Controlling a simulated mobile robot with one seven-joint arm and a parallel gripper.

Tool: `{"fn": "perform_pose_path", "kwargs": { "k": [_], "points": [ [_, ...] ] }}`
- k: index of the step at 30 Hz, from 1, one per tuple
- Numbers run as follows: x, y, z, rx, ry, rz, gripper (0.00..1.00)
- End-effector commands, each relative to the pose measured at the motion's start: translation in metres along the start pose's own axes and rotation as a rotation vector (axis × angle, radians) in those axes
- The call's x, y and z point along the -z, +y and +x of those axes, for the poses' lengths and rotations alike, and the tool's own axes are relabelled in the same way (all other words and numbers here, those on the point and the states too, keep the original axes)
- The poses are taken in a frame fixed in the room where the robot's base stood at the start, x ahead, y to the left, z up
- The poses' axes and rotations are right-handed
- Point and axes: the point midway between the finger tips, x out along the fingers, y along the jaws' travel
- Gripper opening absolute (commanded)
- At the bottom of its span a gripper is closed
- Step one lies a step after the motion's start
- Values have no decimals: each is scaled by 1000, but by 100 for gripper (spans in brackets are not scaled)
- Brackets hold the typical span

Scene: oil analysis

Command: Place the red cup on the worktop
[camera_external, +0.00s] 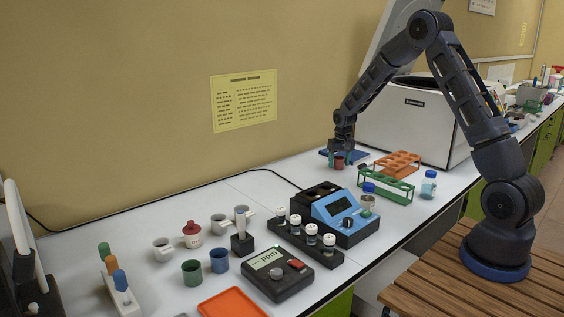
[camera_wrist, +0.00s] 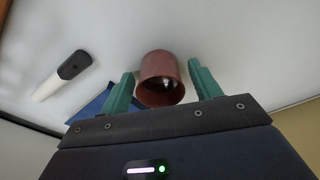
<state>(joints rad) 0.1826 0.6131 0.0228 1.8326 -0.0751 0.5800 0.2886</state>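The red cup (camera_external: 339,163) is at the back of the white worktop (camera_external: 290,185), at the front edge of a blue mat or tray (camera_external: 357,153). In the wrist view the red cup (camera_wrist: 160,70) shows its rim and dark inside toward the camera, against the pale surface. My gripper (camera_external: 339,157) is low over the cup. In the wrist view its two green fingers (camera_wrist: 161,80) stand on either side of the cup, with narrow gaps visible, so it looks open. Whether the cup's base touches the worktop or the mat is hard to tell.
An orange rack (camera_external: 398,162) and a green rack (camera_external: 385,186) stand right of the cup, before a large white machine (camera_external: 405,118). A blue tester (camera_external: 340,213) and several cups stand nearer. Bare worktop lies left of the cup. A black-and-white object (camera_wrist: 62,77) lies nearby.

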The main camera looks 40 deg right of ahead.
Motion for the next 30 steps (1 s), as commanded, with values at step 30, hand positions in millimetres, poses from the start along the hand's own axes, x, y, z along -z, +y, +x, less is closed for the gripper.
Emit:
{"fn": "perform_pose_path", "kwargs": {
  "k": [30],
  "points": [
    [0, 0, -119, 0, 1, 0, 63]
  ]
}}
